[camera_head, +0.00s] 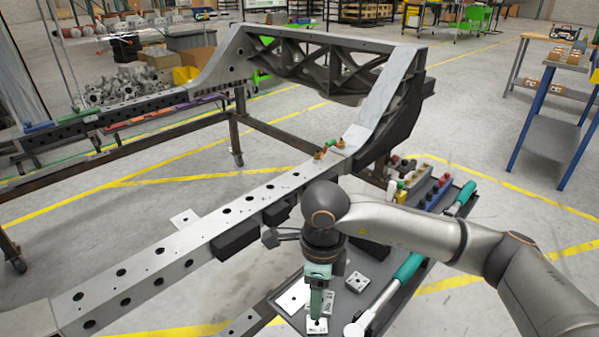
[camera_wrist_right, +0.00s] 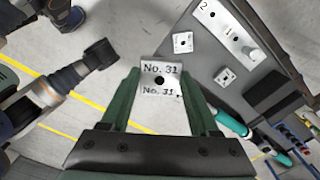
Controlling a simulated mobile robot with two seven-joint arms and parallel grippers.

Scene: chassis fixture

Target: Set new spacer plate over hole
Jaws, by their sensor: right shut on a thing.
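My right gripper (camera_head: 317,312) hangs over the near parts tray, fingers pointing down. Its green fingers are shut on a light grey spacer plate (camera_head: 316,326) with one dark hole. The right wrist view shows this plate (camera_wrist_right: 161,82) between the fingertips, marked "No. 31" twice. The pale chassis rail (camera_head: 180,250) with several round holes (camera_head: 225,210) runs to the left of the gripper. The plate is apart from the rail. Which hole belongs to the task I cannot tell.
The dark tray (camera_head: 385,318) holds a loose white plate (camera_head: 294,298), a square holed block (camera_head: 358,282) and green-handled tools (camera_head: 408,267). The raised chassis frame (camera_head: 385,95) stands behind. A blue-legged table (camera_head: 545,125) is at right. Open floor lies between.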

